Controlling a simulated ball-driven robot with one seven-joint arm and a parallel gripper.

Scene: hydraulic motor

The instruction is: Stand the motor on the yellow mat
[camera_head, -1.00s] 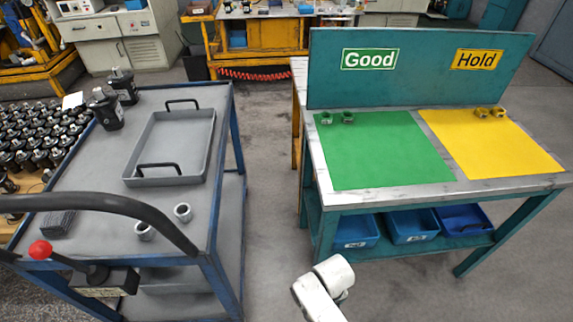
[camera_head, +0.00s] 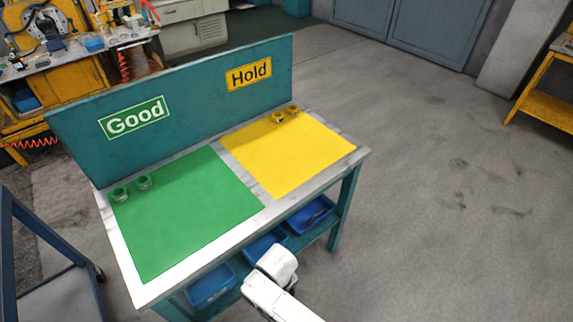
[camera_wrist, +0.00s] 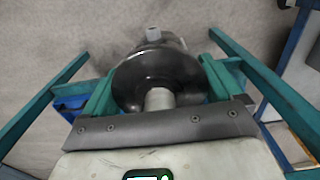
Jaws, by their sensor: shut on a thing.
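The yellow mat (camera_head: 285,155) lies on the right half of the bench top, under the "Hold" sign (camera_head: 248,74). Two small yellow rings (camera_head: 285,114) sit at its back edge; the rest of it is bare. In the wrist view my gripper (camera_wrist: 158,88) is shut on a dark motor (camera_wrist: 158,72), with a round black flange and a pale shaft towards the camera. The motor's far end is partly hidden behind the flange. In the head view only my white arm shows, low in front of the bench; the gripper and held motor are out of sight there.
The green mat (camera_head: 185,213) fills the bench's left half, with two grey-green rings at its back. A teal back panel (camera_head: 190,95) stands behind both mats. Blue bins (camera_head: 211,285) sit on the shelf below. A trolley (camera_head: 60,295) is at far left. Floor right of the bench is clear.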

